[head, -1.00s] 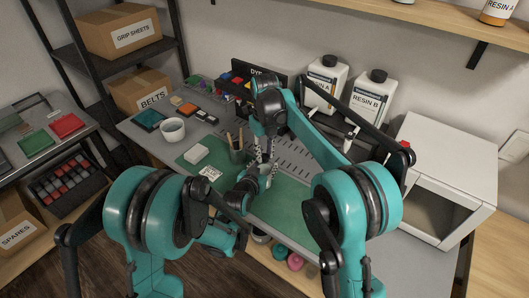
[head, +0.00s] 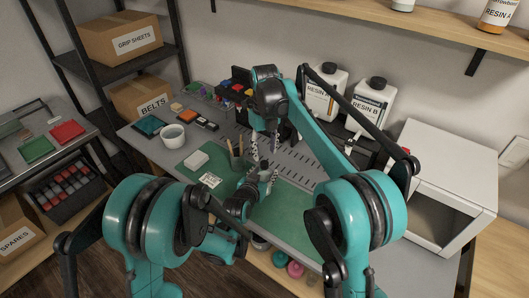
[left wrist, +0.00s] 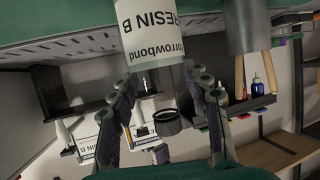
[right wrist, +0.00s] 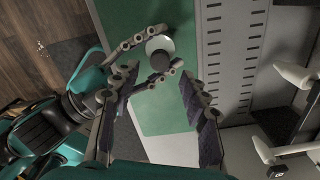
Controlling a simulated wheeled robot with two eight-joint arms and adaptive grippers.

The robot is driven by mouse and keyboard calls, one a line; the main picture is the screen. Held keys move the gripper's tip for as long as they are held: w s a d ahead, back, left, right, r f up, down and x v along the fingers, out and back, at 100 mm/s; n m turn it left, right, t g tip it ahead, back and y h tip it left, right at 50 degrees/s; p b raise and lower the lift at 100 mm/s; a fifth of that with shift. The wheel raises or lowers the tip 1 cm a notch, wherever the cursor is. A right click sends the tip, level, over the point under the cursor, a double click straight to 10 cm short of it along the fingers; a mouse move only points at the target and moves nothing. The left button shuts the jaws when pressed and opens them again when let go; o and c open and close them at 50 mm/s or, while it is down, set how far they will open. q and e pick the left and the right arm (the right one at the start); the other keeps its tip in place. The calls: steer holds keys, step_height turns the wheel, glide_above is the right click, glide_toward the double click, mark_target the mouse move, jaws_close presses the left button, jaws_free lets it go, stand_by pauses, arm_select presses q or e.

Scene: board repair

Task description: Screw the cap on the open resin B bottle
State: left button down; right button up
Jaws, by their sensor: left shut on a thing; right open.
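The resin B bottle (left wrist: 150,38) has a white label and shows upside down in the left wrist view. The right wrist view shows it from above as a pale round body (right wrist: 160,43). My left gripper (left wrist: 160,82) is shut on the bottle, one finger on each side. A black ribbed cap (left wrist: 168,122) is at the bottle's top; it also shows as a dark disc in the right wrist view (right wrist: 160,61). I cannot tell how tightly it sits. My right gripper (right wrist: 180,75) is open above the bottle and cap, its fingers apart and empty.
A green mat (head: 290,212) lies under the work. A pencil cup (head: 237,160), a white block (head: 196,160) and a white mug (head: 173,135) stand to the left. Large resin jugs (head: 368,103) stand behind, and a white open-fronted box (head: 450,165) is on the right.

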steer(key=shift+c, duration=0.4)
steer(key=n, duration=0.3)
steer(key=shift+r, duration=0.15)
steer(key=n, duration=0.4)
steer(key=shift+r+n, duration=0.2)
steer(key=shift+n, duration=0.2)
steer(key=n, duration=0.5)
steer(key=shift+r, duration=0.2)
steer(key=n, duration=0.4)
steer(key=shift+r+n, duration=0.2)
steer(key=shift+n, duration=0.1)
steer(key=n, duration=0.5)
steer(key=shift+r, duration=0.25)
steer(key=n, duration=0.4)
steer(key=shift+r+n, duration=0.2)
steer(key=shift+n, duration=0.2)
steer(key=n, duration=0.4)
steer(key=shift+r, duration=0.2)
steer(key=n, duration=0.5)
steer(key=shift+r, duration=0.2)
